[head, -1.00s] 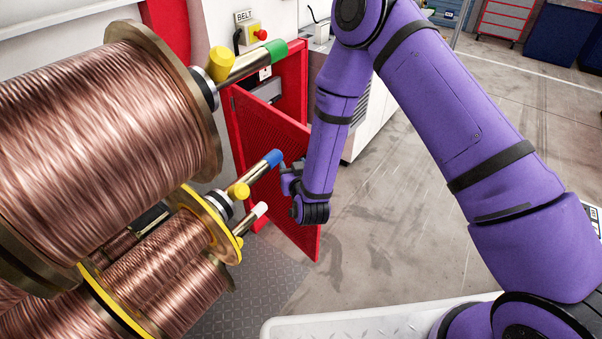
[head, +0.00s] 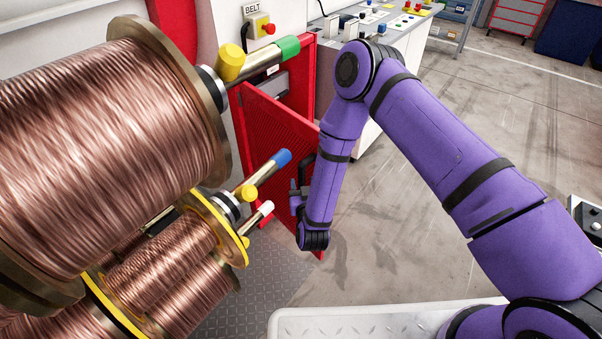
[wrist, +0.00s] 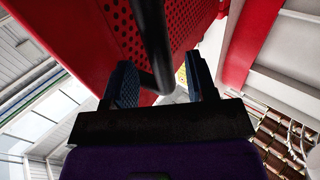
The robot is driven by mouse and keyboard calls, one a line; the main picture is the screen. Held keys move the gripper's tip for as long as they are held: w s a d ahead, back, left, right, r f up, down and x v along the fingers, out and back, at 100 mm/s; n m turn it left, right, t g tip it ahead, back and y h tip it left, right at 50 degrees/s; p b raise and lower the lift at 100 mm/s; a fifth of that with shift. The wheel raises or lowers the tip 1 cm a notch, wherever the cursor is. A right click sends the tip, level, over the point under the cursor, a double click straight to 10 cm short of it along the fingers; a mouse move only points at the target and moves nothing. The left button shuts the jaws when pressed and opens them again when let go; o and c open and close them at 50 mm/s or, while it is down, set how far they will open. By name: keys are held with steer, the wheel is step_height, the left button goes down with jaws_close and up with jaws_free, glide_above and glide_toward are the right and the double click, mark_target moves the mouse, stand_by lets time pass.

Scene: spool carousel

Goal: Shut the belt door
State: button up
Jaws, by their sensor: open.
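The belt door (head: 275,130) is a red perforated panel in the head view. It stands swung open from its red frame beneath the BELT sign. My gripper (head: 296,200) is at the door's outer face, near its free edge, partly hidden by my own wrist. In the wrist view the red door (wrist: 195,25) fills the upper middle. Its black bar handle (wrist: 153,45) runs down between the two fingers of my gripper (wrist: 163,88). The fingers are apart, one on each side of the bar; I cannot tell whether either touches it.
Large copper wire spools (head: 100,150) fill the left. Their rods, with a blue tip (head: 281,158) and a white tip (head: 266,207), point toward the door. A control box with a red button (head: 264,27) is above. Open floor (head: 400,220) lies to the right.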

steer(key=shift+w+a, duration=0.15)
steer(key=shift+w, duration=1.1)
steer(key=shift+w+a, duration=0.15)
steer(key=shift+w, duration=1.1)
jaws_close()
steer(key=shift+d, duration=0.1)
